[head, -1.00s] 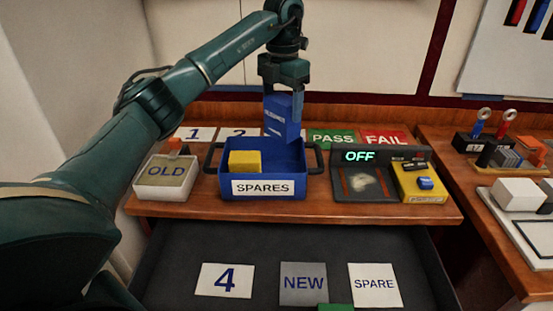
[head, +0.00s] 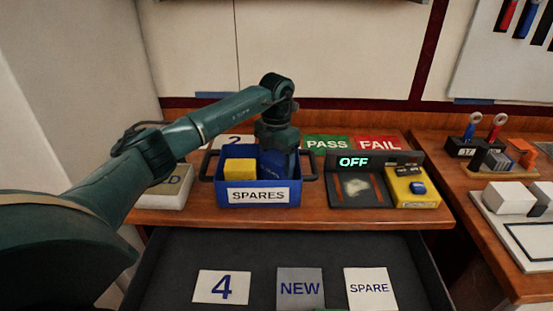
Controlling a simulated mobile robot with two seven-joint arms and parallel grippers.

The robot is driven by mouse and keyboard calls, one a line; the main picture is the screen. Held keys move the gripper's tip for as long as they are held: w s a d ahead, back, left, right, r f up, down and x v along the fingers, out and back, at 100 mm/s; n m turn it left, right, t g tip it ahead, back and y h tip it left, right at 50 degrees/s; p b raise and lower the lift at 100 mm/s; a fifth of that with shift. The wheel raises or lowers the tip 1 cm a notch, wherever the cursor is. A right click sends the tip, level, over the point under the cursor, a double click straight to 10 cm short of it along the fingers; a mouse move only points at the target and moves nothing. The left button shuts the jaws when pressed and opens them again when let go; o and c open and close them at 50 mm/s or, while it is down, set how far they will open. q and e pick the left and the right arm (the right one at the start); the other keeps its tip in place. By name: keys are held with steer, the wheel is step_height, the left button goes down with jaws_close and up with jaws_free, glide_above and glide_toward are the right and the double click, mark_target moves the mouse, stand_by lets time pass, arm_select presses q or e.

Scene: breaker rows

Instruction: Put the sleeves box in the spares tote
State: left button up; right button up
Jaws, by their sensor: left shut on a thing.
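The sleeves box (head: 273,165) is a dark blue box, its lettering now too small to read. It is low inside the right part of the blue spares tote (head: 221,190), whose front carries a white SPARES label. A yellow block (head: 240,169) sits in the tote's left part. My left gripper (head: 279,150) reaches down into the tote from above and is shut on the sleeves box. Its fingertips are mostly hidden by the box and the tote. Whether the box touches the tote floor cannot be seen. My right gripper is not in view.
An OLD tray (head: 165,198) stands left of the tote, partly behind my arm. A tester (head: 358,186) reading OFF and a yellow unit (head: 413,190) stand to the right. PASS (head: 327,144) and FAIL (head: 378,144) cards lie behind. An open drawer (head: 330,250) is in front.

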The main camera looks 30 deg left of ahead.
arm_select(q)
steer(key=shift+f, duration=0.1)
steer(key=o, duration=1.2)
step_height(320, 180, up, 12)
steer(key=shift+r+b, duration=0.15)
steer(key=shift+b, duration=0.6)
